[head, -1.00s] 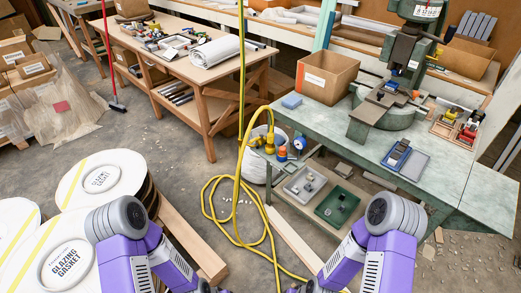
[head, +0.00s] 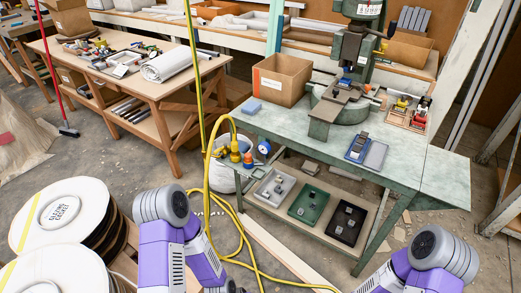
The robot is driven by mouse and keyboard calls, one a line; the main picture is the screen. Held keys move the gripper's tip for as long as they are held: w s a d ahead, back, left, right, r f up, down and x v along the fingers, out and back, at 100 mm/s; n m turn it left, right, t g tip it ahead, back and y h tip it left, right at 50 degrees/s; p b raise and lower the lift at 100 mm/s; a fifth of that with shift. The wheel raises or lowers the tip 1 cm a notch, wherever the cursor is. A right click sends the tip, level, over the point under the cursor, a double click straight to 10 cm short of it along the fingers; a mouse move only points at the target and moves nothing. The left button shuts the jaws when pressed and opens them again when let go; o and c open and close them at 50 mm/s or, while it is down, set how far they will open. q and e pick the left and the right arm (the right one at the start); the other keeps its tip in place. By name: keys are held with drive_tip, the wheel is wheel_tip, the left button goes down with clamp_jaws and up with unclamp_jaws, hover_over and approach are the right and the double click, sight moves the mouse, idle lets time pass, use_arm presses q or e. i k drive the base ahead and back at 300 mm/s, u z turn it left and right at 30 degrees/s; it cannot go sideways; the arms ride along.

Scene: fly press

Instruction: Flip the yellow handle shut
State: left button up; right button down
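A yellow hose (head: 207,178) runs down to the floor beside the green workbench (head: 290,128). Yellow fittings (head: 235,153) sit at the bench's left end by the hose, next to a blue round gauge (head: 264,146). A small yellow part (head: 404,101) also lies in a wooden tray on the bench top. I cannot tell which of these is the yellow handle, or whether it is open or shut. My purple arms come in at the bottom edge. Neither gripper shows, and nothing yellow is touched by the visible arm parts.
A drill press (head: 357,45) and a cardboard box (head: 282,80) stand on the bench. Grey, green and black trays (head: 309,204) sit on its lower shelf. Round gasket stacks (head: 48,278) stand at lower left, a wooden table (head: 125,80) behind. Open floor lies between.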

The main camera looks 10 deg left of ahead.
sight(224, 145)
drive_tip(key=z, duration=0.05)
drive_tip(key=i, duration=0.95)
drive_tip(key=u, duration=1.65)
